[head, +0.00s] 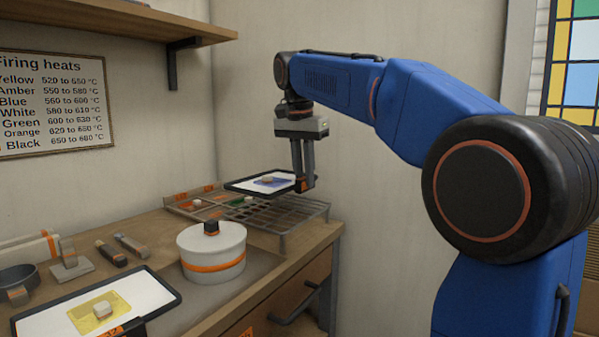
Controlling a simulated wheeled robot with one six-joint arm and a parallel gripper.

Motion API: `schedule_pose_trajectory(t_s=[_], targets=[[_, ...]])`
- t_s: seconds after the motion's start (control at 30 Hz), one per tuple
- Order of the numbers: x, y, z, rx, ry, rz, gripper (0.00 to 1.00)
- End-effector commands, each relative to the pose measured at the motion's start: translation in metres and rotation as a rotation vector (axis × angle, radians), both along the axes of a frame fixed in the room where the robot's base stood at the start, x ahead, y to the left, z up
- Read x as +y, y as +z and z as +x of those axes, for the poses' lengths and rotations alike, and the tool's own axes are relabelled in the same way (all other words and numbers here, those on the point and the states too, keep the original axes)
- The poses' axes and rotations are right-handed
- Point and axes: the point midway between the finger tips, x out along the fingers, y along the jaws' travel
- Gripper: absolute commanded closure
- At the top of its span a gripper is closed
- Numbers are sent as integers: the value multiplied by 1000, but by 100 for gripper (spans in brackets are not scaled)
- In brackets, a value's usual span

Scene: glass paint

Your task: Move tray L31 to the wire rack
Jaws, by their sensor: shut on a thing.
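My gripper (305,183) is shut on the right edge of a black-rimmed white tray (240,184). The tray carries a blue piece with a small pale block on it. An orange tab shows at the gripped edge, but I cannot read a label there. The tray is held above the wire rack (290,218), which stands at the right end of the bench. The near part of the rack looks empty. Its back left part borders a compartmented holder and is partly hidden by the tray.
Another black-rimmed tray (150,290) with a yellow piece lies at the front left. A white lidded pot (212,252) with an orange band stands close to the rack. The holder (180,204) has small blocks in it. A shelf (110,22) overhangs the upper left.

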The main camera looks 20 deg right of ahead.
Motion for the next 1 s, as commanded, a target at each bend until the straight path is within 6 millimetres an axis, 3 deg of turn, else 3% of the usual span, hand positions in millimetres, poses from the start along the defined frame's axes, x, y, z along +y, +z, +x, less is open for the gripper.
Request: schedule_pose_trajectory(t_s=[0.6, 1.0], targets=[[0, -51, 0, 0, 0, 0, 100], [0, -61, 0, -1, 0, 1, 100]])
